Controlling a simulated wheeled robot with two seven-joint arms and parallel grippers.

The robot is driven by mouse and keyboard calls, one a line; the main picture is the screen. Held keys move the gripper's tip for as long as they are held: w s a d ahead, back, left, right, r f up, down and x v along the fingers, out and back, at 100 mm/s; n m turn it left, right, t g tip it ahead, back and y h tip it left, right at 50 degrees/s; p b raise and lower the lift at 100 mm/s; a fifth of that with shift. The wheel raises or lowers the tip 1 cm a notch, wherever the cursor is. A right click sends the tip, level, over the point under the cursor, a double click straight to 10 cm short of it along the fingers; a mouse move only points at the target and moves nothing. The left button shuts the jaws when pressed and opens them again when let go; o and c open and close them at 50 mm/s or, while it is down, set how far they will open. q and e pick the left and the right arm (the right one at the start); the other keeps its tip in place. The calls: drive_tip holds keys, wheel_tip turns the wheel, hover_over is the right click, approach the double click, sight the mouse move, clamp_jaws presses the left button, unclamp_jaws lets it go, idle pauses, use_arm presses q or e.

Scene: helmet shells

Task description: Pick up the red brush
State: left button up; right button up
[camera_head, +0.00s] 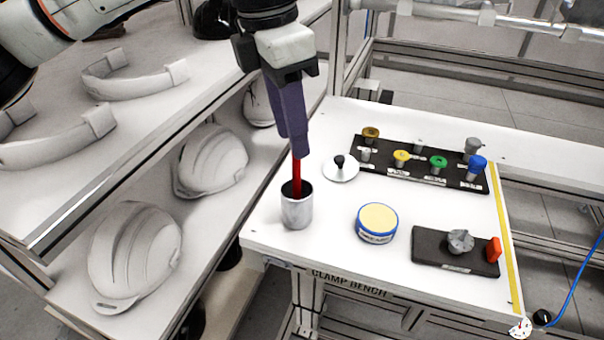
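The red brush (297,174) stands upright in a metal cup (297,211) on the white bench. Only a stretch of its red handle shows; its lower end is inside the cup and its top is hidden by my fingers. My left gripper (300,155) points down right above the cup, its dark purple fingers overlapping the handle's upper part. The fingers line up one behind the other in this view, so I cannot tell whether they are closed on the handle. My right gripper is not in view.
A lid with a black knob (340,170) lies behind the cup. A round yellow-topped tin (377,222) is to its right. A black board with coloured knobs (420,165) and a black clamp plate (455,252) lie farther right. White helmet shells (134,255) sit on the left shelf.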

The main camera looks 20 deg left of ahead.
sight(296, 169)
use_arm(q)
drive_tip(key=f, duration=0.7)
drive_tip(key=shift+w+d+f, duration=0.2)
drive_tip(key=shift+d+f, duration=0.1)
drive_tip(key=shift+f, duration=0.1)
clamp_jaws()
